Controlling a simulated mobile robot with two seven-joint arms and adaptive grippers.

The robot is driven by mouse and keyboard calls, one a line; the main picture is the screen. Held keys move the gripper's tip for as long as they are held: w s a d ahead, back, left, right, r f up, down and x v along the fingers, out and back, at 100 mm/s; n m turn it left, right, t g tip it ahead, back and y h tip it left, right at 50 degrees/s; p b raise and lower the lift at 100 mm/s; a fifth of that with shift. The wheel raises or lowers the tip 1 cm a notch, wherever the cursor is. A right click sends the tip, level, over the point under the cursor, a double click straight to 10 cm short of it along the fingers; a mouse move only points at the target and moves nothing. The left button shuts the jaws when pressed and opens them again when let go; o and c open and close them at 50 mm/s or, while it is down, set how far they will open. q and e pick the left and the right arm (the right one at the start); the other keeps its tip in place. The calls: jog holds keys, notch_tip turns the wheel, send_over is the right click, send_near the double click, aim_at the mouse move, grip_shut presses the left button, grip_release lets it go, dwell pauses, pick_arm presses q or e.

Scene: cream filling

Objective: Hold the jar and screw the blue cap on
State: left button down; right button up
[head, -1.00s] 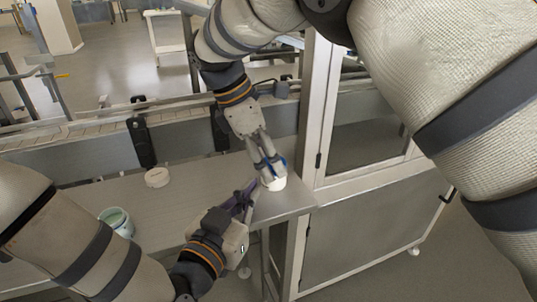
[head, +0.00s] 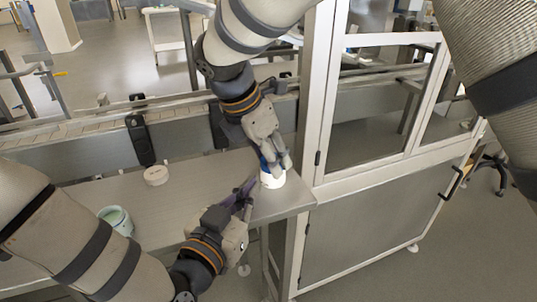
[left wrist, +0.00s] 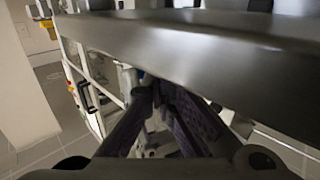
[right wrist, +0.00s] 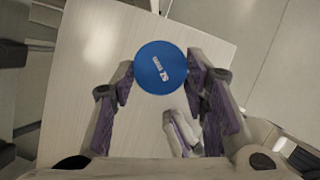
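The white jar (head: 273,179) stands upright near the right end of the metal table. The blue cap is on top of it, partly hidden by fingers in the head view; its round top (right wrist: 160,68) shows plainly in the right wrist view. My right gripper (head: 272,163) comes from above, its fingers against opposite sides of the cap. My left gripper (head: 250,186) is low beside the jar, its tips just left of it and apart from it. Its fingers (left wrist: 153,90) look closed together with nothing between them. The jar body is hidden in both wrist views.
A cup with pale green contents (head: 117,220) stands at the table's left front edge. A round whitish piece (head: 156,176) lies farther back. A conveyor runs behind the table (head: 200,184), and a framed glass cabinet (head: 375,215) stands right of the jar.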

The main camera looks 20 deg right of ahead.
jog(key=o, duration=1.3)
jog(key=shift+o, duration=0.2)
pick_arm(q)
jog(key=c, duration=1.9)
grip_release()
pick_arm(e)
jog(key=v, duration=1.2)
